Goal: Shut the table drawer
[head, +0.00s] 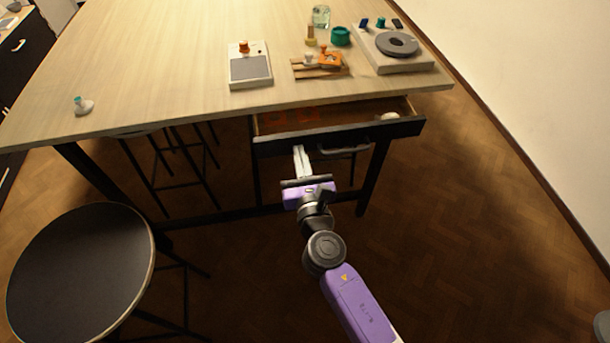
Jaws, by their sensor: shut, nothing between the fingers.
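The table drawer (400,130) stands pulled out under the front edge of the wooden table (180,80). It has a black front, a bar handle (343,150) and a brown inside, with a white item (388,117) at its right end. My gripper (299,150) is shut and empty. Its fingertips are at the drawer front, left of the handle; I cannot tell whether they touch it. The drawer's inside is partly hidden by the tabletop.
A round dark stool (82,270) stands at the lower left, and another stool is under the table. On the tabletop are a scale (250,70), a wooden tool (320,65), a turntable device (397,48) and a small white item (83,106).

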